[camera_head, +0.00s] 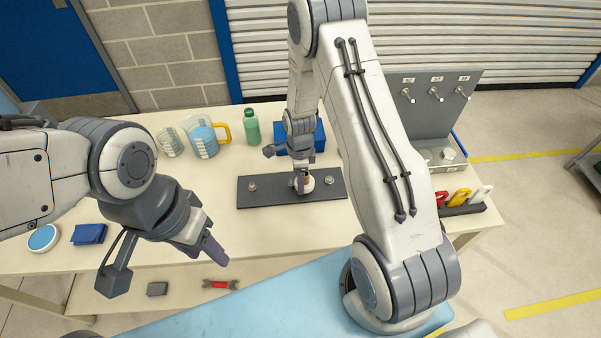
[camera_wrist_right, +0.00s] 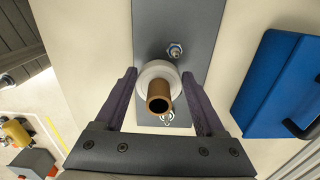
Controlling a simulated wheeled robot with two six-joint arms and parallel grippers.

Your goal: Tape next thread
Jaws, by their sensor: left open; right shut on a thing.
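A dark board (camera_head: 285,202) lies on the bench with small metal fittings on it. One fitting (camera_head: 252,186) stands at its left and another (camera_head: 329,180) at its right. My right gripper (camera_head: 303,186) is over the middle of the board, shut on a white tape roll (camera_wrist_right: 152,72) with a brown tube-like core (camera_wrist_right: 158,96). In the right wrist view, one fitting (camera_wrist_right: 175,50) shows beyond the roll, and another (camera_wrist_right: 167,117) is partly hidden behind the core. I cannot tell whether the roll touches a fitting. My left gripper (camera_head: 210,247) is open and empty over the bench's front edge.
Behind the board are a blue box (camera_head: 312,138), a green bottle (camera_head: 251,126) and a yellow-handled jug (camera_head: 205,140). A grey panel (camera_head: 440,110) with labelled fittings stands at back right. A rack (camera_head: 463,209) holds coloured items at the right.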

